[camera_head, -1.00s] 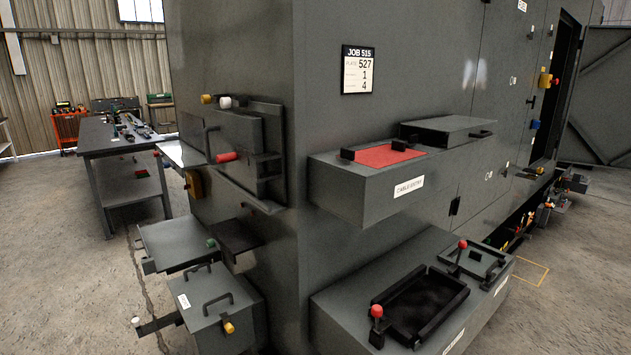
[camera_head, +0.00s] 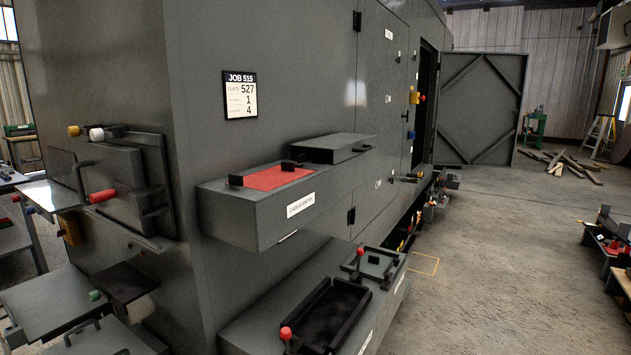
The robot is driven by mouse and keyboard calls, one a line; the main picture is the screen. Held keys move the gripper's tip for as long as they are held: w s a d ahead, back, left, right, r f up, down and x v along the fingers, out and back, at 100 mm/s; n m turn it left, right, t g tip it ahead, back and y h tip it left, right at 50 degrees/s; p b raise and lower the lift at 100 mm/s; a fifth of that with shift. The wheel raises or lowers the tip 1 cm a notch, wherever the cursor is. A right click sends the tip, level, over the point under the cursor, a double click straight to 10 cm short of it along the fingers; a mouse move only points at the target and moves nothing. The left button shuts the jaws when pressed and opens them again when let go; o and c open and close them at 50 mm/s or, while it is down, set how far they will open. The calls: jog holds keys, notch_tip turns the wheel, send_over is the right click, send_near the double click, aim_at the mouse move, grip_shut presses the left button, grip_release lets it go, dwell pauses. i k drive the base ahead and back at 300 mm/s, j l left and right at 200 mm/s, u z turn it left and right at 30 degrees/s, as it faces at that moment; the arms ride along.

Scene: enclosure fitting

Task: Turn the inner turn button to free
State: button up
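A grey cable entry box (camera_head: 260,222) juts from the cabinet side in the middle, with a red panel (camera_head: 268,179) on top. Two small black blocks sit at the panel's edges, one at the left (camera_head: 236,180) and one by the grey lid (camera_head: 291,165). I cannot tell which part, here or elsewhere, is the inner turn button. On the left face, a grey sliding-plate fitting (camera_head: 110,170) carries a red handle (camera_head: 102,196), a white knob (camera_head: 96,134) and a yellow knob (camera_head: 73,131). My gripper is not in view.
A lower ledge holds a black tray (camera_head: 333,310) and two red-knobbed levers (camera_head: 286,333) (camera_head: 360,252). Grey boxes (camera_head: 55,300) jut out at lower left. A cabinet door (camera_head: 480,108) stands open at the back. The floor at right is mostly clear, with planks (camera_head: 562,163) farther back.

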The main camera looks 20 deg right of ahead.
aim_at(302, 158)
jog(key=l+u, duration=0.15)
jog(key=u, duration=0.15)
jog(key=i+l+u, duration=0.1)
jog(key=u, duration=0.2)
jog(key=i+l+u, duration=0.1)
jog(key=l+u, duration=0.15)
jog(key=l, duration=0.65)
jog(key=l+u, duration=0.3)
jog(key=l, duration=0.6)
jog(key=i, duration=0.05)
